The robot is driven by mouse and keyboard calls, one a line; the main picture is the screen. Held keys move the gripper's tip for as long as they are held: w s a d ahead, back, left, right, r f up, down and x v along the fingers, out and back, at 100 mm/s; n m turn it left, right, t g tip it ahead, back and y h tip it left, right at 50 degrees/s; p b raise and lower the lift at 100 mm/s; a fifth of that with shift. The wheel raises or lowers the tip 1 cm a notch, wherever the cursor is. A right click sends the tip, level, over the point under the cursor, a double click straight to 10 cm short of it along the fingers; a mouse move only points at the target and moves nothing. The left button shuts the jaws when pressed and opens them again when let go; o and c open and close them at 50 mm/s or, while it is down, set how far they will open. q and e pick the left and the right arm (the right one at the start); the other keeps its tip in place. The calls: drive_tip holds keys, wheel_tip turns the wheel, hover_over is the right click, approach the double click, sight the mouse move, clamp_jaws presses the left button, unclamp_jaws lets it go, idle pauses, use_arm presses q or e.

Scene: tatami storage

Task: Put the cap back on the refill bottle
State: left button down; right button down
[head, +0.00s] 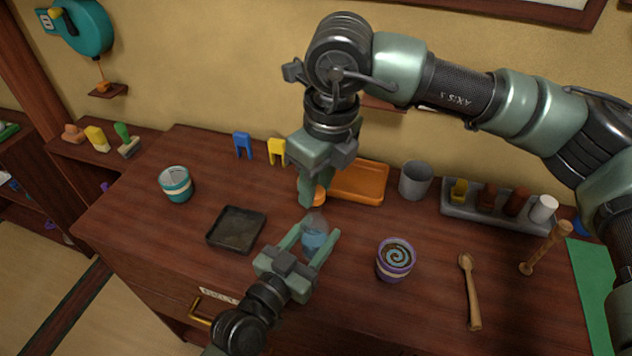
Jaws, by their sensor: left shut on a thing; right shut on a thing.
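The refill bottle (314,238) is clear with blue liquid and stands on the wooden cabinet top. My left gripper (318,236) is shut on the bottle from the front, one finger on each side. The orange cap (319,195) is between the fingers of my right gripper (314,196), which is shut on it and points down. The cap is just above the bottle's neck. Part of the cap is hidden by a finger, and I cannot tell whether it touches the bottle.
An orange tray (375,197) and a grey cup (415,180) stand behind on the right. A black tray (237,229) is left of the bottle, a purple swirl pot (395,260) right. A wooden spoon (470,290) lies farther right, and a teal pot (175,184) stands far left.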

sight(314, 231)
drive_tip(key=shift+f, duration=0.9)
drive_tip(key=shift+f, duration=0.55)
drive_tip(key=m, duration=0.3)
drive_tip(key=m+h, duration=0.1)
drive_tip(key=m, duration=0.3)
drive_tip(key=shift+s+a+t, duration=0.1)
drive_tip(key=shift+a+t, duration=0.05)
drive_tip(key=shift+t, duration=0.15)
drive_tip(key=m+h, duration=0.1)
drive_tip(key=m, duration=0.6)
drive_tip(key=shift+a, duration=0.15)
drive_tip(key=m, duration=0.3)
drive_tip(key=m+h, duration=0.1)
drive_tip(key=m, duration=0.3)
drive_tip(key=shift+g, duration=0.4)
drive_tip(key=m, duration=0.5)
drive_tip(key=shift+w+m+g, duration=0.2)
drive_tip(key=shift+m+g, duration=0.2)
